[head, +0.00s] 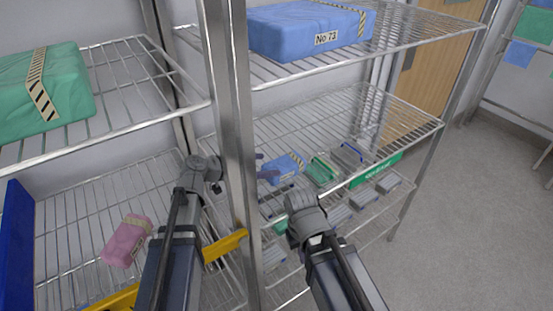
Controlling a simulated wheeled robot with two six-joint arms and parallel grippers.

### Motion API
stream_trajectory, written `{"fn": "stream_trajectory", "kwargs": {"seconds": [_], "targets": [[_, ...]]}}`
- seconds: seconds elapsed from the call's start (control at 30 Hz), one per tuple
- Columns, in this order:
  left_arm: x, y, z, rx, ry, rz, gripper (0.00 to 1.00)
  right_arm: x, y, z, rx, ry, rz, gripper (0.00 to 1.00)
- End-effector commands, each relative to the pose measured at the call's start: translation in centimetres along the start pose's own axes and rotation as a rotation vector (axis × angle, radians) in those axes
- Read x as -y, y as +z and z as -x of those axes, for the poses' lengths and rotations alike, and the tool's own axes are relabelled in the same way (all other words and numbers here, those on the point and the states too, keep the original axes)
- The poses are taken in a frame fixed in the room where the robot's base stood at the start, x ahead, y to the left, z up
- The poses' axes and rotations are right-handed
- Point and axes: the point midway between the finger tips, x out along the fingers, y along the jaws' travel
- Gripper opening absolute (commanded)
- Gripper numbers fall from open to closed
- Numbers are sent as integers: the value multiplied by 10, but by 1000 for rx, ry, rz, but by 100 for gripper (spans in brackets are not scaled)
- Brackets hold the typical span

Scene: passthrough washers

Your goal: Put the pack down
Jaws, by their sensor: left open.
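A small blue pack (283,167) with a striped tape end lies on the middle wire shelf, right of the steel post. My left gripper (263,167) reaches from behind the post, its dark fingertips by the pack's left end. It is open; whether the fingers touch the pack is unclear. My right gripper (301,203) is lower, in front of the shelf edge, pointing away; its fingers are hidden behind its wrist.
Green (322,170) and grey (347,153) packs lie right of the blue pack. A green label (376,169) marks the shelf edge. A pink pack (126,241) lies lower left. Large wrapped packs, blue (300,30) and green (40,90), sit on upper shelves. The upright post (236,130) stands between bays.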

Motion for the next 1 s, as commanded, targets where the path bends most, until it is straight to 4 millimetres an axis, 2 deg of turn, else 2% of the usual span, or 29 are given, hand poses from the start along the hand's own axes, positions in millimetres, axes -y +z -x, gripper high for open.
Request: {"fn": "stream_trajectory", "kwargs": {"seconds": [0.03, 0.1, 0.3, 1.0], "targets": [[-1, -2, 12, 0, -3, 2, 100, -1, 0, 6, 0, 0, 0, 0], [-1, -2, 20, 0, -2, 2, 100, -1, 1, 10, 0, 0, 0, 0], [0, 0, 34, 0, 0, 0, 100, -1, 1, 14, 0, 0, 0, 0], [0, 0, 36, 0, 0, 0, 100, -1, 1, 13, 0, 0, 0, 0]]}}
